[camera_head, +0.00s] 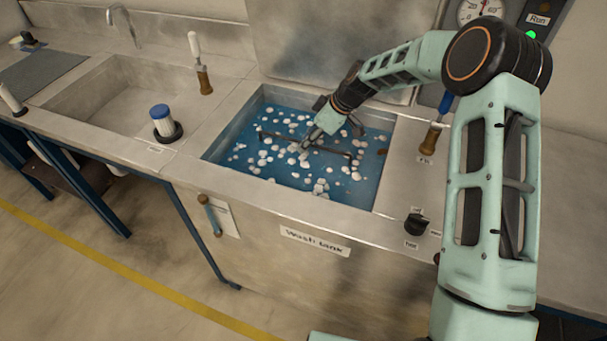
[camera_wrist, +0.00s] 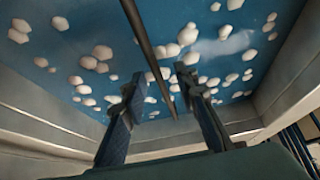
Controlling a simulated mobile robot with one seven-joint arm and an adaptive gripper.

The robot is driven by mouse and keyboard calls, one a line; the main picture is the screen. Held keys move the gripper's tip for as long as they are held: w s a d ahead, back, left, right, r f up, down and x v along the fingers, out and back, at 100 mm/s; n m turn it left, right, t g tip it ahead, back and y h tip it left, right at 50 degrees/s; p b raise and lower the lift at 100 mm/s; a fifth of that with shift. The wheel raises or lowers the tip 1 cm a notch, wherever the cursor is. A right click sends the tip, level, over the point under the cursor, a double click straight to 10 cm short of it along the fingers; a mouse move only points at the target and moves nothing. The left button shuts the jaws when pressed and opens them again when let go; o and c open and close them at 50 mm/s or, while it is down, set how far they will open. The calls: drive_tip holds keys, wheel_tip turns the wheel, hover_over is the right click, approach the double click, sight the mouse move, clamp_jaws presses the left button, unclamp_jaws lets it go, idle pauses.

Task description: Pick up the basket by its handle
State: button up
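The basket's handle (camera_head: 335,152) shows as a thin dark bar just above the foamy blue water in the wash tank, with short bent ends. The basket body cannot be made out under the water and foam. My gripper (camera_head: 309,141) is down over the tank at the middle of the bar. In the wrist view, the bar (camera_wrist: 150,50) runs lengthwise between the two fingers of my gripper (camera_wrist: 158,82). The fingers are apart, with a gap on both sides of the bar. Whether the fingertips reach below the bar is unclear.
The wash tank's steel rim (camera_head: 290,207) surrounds the water, with its raised lid (camera_head: 340,40) behind. A black knob (camera_head: 416,224) is at the front right. A blue-capped filter (camera_head: 163,122) stands left.

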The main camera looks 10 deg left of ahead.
drive_tip(key=shift+x, duration=1.05)
clamp_jaws()
drive_tip(key=shift+w+r, duration=0.1)
drive_tip(key=shift+r, duration=0.05)
